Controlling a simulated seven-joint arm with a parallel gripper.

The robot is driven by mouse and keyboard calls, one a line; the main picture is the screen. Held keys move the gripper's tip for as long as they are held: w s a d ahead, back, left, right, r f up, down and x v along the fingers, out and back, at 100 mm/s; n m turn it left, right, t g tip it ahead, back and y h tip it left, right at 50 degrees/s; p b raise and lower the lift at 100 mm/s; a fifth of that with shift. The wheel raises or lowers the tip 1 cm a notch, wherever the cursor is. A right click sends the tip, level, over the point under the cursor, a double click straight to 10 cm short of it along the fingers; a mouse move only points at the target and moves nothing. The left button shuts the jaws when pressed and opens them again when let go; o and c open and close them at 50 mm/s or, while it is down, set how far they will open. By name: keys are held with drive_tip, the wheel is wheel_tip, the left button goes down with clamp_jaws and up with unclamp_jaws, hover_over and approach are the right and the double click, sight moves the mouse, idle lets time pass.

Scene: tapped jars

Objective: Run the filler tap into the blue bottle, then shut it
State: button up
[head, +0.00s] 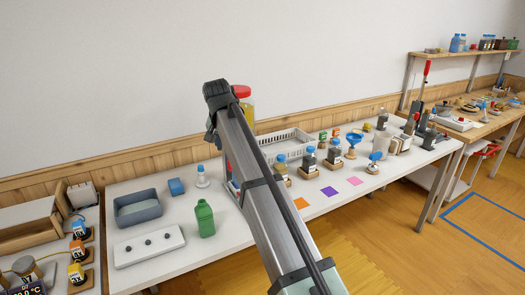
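A tall container with a red lid and yellow contents (246,104) stands behind my arm, which hides much of it; it looks like the filler. Its tap cannot be made out. A narrow strip of red and blue (230,172) shows at the left edge of my arm, too covered to identify. No wholly blue bottle is clearly visible. A green bottle (205,219) stands upright on the white table, left of my arm. Several dark bottles with blue caps (308,161) stand on wooden bases to the right.
A wooden bench stands at right.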

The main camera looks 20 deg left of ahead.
drive_tip(key=shift+x, duration=3.05)
drive_tip(key=shift+w+f, duration=0.15)
drive_tip(key=shift+f, duration=0.4)
clamp_jaws()
drive_tip(key=w+d+n+g+y, duration=0.1)
drive_tip(key=w+d+n+y, duration=0.1)
drive_tip(key=w+d+n, duration=0.3)
drive_tip(key=shift+d+n+y, duration=0.3)
drive_tip(key=shift+d+n, duration=1.3)
drive_tip(key=shift+d, duration=0.15)
idle(0.6)
